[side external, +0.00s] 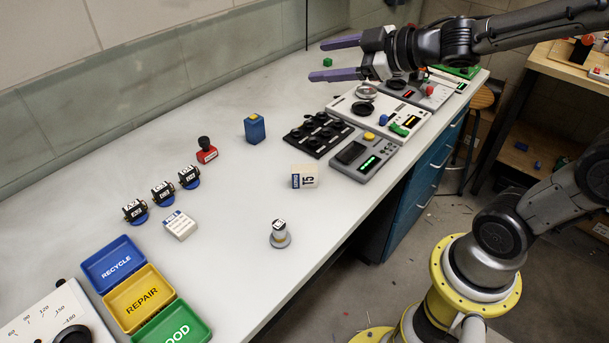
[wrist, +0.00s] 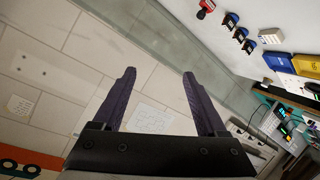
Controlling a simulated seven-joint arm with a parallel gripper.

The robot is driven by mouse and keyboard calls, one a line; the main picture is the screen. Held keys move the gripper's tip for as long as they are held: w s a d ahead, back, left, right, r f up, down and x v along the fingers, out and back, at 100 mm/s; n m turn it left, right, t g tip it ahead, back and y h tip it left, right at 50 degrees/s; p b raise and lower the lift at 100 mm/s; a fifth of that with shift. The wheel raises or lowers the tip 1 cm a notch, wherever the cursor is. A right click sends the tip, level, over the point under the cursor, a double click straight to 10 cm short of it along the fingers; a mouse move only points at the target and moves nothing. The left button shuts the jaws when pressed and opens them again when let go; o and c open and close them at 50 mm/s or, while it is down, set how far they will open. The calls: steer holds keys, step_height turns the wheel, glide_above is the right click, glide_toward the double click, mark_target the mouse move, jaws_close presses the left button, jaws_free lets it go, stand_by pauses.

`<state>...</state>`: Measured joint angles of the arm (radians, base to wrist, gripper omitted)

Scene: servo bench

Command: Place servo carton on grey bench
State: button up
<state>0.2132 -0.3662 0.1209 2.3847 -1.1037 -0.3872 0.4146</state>
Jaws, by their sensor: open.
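The grey bench (side external: 235,195) runs diagonally across the side external view. Two small boxes lie on it, and I cannot tell for sure which is the servo carton. One is a white box with blue and dark print (side external: 180,225), beside the servos; it also shows in the wrist view (wrist: 270,36). The other is a cream carton marked T5 (side external: 304,177), near the front edge. My gripper (side external: 318,60) is open and empty, raised above the far part of the bench, away from both boxes. Its purple fingers also show in the wrist view (wrist: 160,73), with nothing between them.
Several black servos in blue holders (side external: 162,193) stand left of a red stamp (side external: 206,150) and a blue box (side external: 255,128). Recycle (side external: 113,263), repair and good trays are front left. A capped cylinder (side external: 279,234) stands near the front. Instruments (side external: 365,157) line the right. Mid-bench has free room.

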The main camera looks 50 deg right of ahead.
step_height(320, 180, down, 4)
steer(key=w+n+g+y, duration=0.1)
steer(key=n+y, duration=0.1)
steer(key=g+y, duration=0.3)
steer(key=g, duration=0.2)
glide_toward(294, 175)
steer(key=shift+m, duration=0.4)
steer(key=w+f, duration=0.2)
steer(key=w+a+f, duration=0.1)
steer(key=w+f, duration=0.1)
steer(key=shift+f, duration=0.35)
steer(key=shift+a+x, duration=0.25)
steer(key=shift+x, duration=2.4)
steer(key=shift+s+r, duration=0.1)
steer(key=shift+r, duration=0.05)
jaws_close()
